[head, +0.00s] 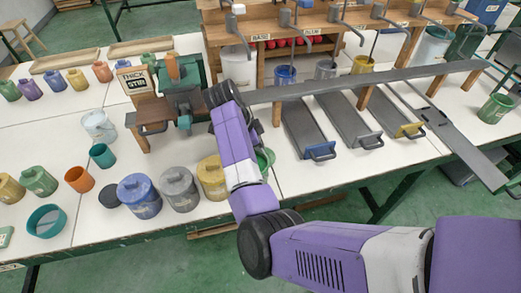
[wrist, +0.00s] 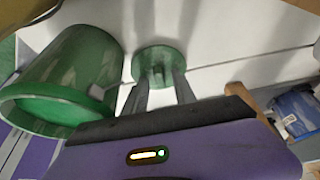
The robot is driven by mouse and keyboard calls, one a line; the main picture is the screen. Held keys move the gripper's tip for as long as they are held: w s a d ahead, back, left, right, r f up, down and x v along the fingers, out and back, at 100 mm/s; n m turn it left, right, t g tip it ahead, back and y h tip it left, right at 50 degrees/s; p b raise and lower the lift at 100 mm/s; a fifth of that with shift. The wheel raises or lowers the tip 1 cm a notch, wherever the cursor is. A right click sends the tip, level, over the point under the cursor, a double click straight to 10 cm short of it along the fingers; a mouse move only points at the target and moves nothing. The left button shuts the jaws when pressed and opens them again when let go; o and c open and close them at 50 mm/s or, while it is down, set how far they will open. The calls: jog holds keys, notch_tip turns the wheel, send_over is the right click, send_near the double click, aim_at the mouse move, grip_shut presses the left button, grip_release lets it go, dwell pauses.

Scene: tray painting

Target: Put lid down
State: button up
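A round green lid (wrist: 174,55) is at the tips of my gripper (wrist: 163,84) in the wrist view. The two grey fingers reach to the raised handle on its face and appear closed on it. The lid is over the white table top; whether it touches it I cannot tell. A green pot (wrist: 75,65) stands beside the lid, to its left in the wrist view, with green at its open mouth. In the head view the green pot (head: 265,160) shows partly behind my arm. My fingers and the lid are hidden there.
Yellow (head: 211,178), grey (head: 178,190) and blue pots (head: 139,196) stand left of my arm, with a dark disc (head: 108,194) beside the blue one. A green stirring machine (head: 185,85) stands behind. Grey ramps (head: 308,127) lie to the right. White table (head: 60,130) is partly clear.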

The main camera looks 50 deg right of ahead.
jog(key=v, duration=1.2)
jog(key=shift+p, duration=0.3)
